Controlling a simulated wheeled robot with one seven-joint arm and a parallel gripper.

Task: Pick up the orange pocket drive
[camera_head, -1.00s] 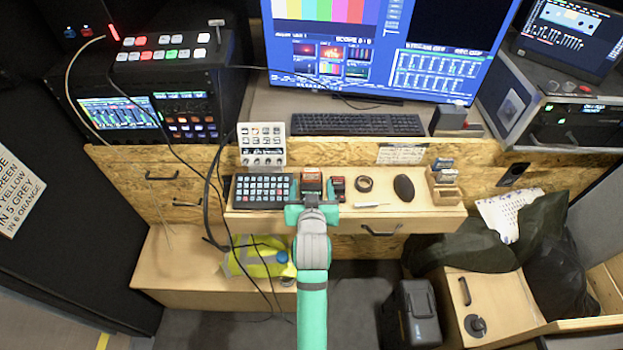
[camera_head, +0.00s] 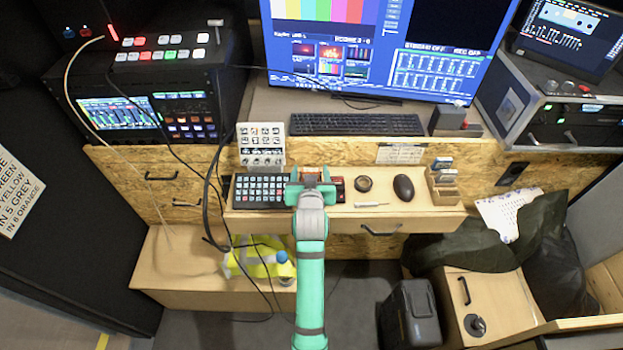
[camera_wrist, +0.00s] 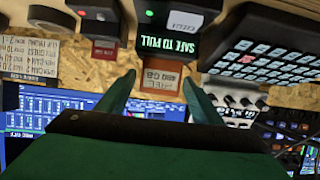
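The orange pocket drive (camera_wrist: 162,79) shows in the wrist view as an orange-brown block with a printed label. It sits at a black dock (camera_wrist: 172,38) whose green display reads SAFE TO PULL. My gripper (camera_wrist: 159,84) is open, with one green finger on each side of the drive. Contact between the fingers and the drive cannot be made out. In the head view my gripper (camera_head: 311,174) is over the desk shelf, just right of the black keypad (camera_head: 261,188), and largely hides the drive and dock.
A second dock with a red drive (camera_wrist: 104,50) stands close beside in the wrist view. On the shelf to the right are a tape roll (camera_head: 363,184), a black mouse (camera_head: 403,187) and a wooden card holder (camera_head: 444,187). A keyboard (camera_head: 356,124) and monitor stand behind.

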